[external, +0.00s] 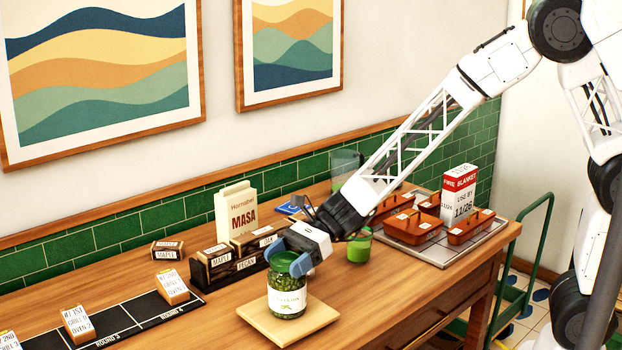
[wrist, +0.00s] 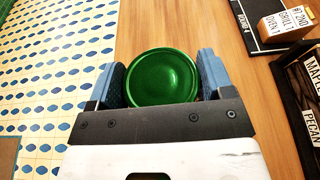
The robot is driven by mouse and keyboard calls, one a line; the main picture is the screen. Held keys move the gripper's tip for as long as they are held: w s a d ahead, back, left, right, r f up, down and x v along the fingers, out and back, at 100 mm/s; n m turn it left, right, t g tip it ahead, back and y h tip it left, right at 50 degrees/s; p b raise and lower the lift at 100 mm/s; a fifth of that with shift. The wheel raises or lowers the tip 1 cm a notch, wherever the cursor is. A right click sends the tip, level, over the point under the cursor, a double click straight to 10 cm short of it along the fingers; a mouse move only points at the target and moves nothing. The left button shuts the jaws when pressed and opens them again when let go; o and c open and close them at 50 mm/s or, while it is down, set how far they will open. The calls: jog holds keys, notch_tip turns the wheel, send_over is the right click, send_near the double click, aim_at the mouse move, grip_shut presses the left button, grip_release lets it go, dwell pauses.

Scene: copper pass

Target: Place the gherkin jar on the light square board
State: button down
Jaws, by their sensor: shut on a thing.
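The gherkin jar (external: 287,296) is a glass jar of green gherkins with a pale label and a green lid; it appears upright. My gripper (external: 291,262) is shut on it near the lid. In the wrist view the round green lid (wrist: 162,77) sits between my two blue fingers. The light square board (external: 255,318) lies on the table near its front edge. In the external view the jar overlaps the board's middle; I cannot tell whether its base touches. I cannot make out the board in the wrist view.
Left of the board is a black strip (external: 112,336) with labelled blocks. Behind are dark labelled holders (external: 222,262) and a masa carton (external: 236,212). A green cup (external: 359,246) stands right of my gripper, before a tray (external: 455,251) of orange-brown pans. The table's front edge is close.

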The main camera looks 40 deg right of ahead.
grip_release()
jog(key=shift+f, duration=0.15)
jog(key=shift+r, duration=0.2)
jog(key=v, duration=1.2)
dwell(0.3)
dwell(0.7)
